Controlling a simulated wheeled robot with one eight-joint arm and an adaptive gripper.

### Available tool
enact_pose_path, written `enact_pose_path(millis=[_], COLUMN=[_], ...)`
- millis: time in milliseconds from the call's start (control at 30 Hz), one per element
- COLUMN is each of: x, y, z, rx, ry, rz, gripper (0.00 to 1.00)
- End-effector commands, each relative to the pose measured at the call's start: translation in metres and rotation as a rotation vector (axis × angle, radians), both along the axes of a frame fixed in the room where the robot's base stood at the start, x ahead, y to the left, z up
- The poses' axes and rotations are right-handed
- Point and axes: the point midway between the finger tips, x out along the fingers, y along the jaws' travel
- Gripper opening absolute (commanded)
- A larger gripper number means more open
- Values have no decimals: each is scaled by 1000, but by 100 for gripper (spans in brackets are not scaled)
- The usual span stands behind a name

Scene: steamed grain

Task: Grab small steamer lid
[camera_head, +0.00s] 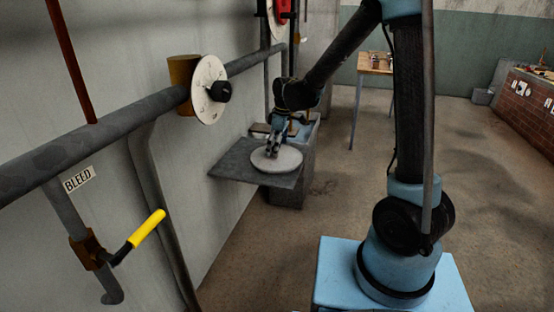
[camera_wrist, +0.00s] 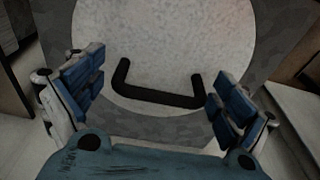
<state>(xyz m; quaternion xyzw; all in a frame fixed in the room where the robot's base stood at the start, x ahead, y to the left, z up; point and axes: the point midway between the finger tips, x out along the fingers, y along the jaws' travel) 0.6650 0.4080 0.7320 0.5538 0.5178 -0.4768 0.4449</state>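The small steamer lid (camera_head: 290,159) is a round, pale grey disc on a dark grey plate (camera_head: 238,164) beside the wall. In the wrist view the lid (camera_wrist: 180,45) fills the upper middle, and its black bar handle (camera_wrist: 158,97) lies crosswise between my fingers. My gripper (camera_head: 272,153) is over the left part of the lid in the head view. In the wrist view my gripper (camera_wrist: 155,95) is open, with one blue-padded finger beyond each end of the handle. Neither finger visibly touches the handle.
A pipe (camera_head: 150,108) with a round white dial (camera_head: 208,90) runs along the wall. A yellow-handled valve (camera_head: 147,229) is at lower left, under a BLEED label (camera_head: 78,179). A wooden table (camera_head: 375,63) stands farther back.

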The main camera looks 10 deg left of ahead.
Motion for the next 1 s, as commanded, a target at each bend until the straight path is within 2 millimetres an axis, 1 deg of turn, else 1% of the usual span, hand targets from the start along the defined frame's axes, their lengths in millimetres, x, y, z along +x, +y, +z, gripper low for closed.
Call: enact_pose_path(millis=[33,200,500,633,767,1000], x=[0,0,0,0,0,0], y=[0,0,0,0,0,0], z=[0,0,1,8,26,66], rx=[0,0,1,0,0,0], ry=[0,0,0,0,0,0], rz=[0,0,0,0,0,0], gripper=[72,35,34,34,34,34])
